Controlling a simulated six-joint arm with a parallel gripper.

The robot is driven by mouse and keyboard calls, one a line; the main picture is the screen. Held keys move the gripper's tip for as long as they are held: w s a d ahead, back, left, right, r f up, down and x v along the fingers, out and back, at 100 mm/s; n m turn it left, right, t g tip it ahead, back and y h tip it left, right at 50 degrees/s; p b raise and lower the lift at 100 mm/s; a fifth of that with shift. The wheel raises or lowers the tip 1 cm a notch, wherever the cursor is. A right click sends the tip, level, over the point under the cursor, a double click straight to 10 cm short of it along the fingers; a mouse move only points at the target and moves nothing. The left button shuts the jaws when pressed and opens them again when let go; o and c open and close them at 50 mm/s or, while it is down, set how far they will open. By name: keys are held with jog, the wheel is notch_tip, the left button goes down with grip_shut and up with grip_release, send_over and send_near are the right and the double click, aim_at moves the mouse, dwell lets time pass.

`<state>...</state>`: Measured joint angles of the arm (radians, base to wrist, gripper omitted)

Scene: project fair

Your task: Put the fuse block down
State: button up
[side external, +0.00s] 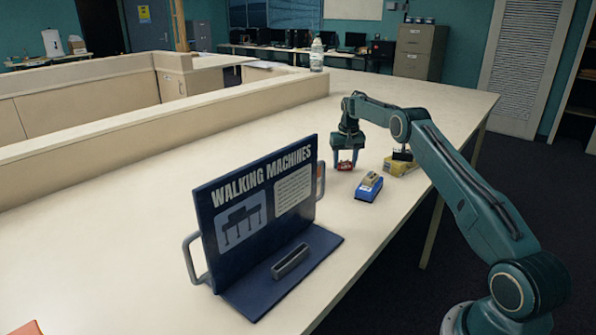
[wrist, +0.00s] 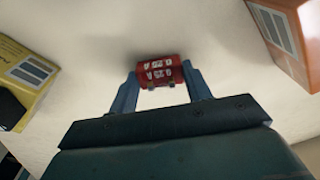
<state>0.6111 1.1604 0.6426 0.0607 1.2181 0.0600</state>
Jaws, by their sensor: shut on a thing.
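The fuse block (wrist: 158,72) is a small red block with white markings, seen in the wrist view between the two blue fingers. It also shows in the side view (side external: 345,166) as a small red piece low between the fingertips. My gripper (side external: 347,163) is shut on it, and the wrist view shows a finger at each end of it (wrist: 160,84). The fingers point down at the pale table (side external: 150,185). The block is at or very near the table top; I cannot tell whether it touches.
A dark blue "Walking Machines" display board (side external: 262,195) stands nearer the camera. An orange box (wrist: 288,38) shows in the wrist view. A bottle (side external: 317,55) stands farther back.

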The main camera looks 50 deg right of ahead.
aim_at(346, 165)
jog(key=o, duration=1)
jog(key=shift+s+a+r, duration=0.15)
jog(key=shift+a+r, duration=0.05)
jog(key=shift+r, duration=1.8)
jog(key=shift+s+a+r, duration=0.2)
jog(key=shift+r, duration=1.85)
jog(key=shift+s+a+r, duration=0.15)
jog(key=shift+a+r, duration=0.05)
jog(key=shift+r, duration=1.8)
jog(key=shift+r, duration=0.1)
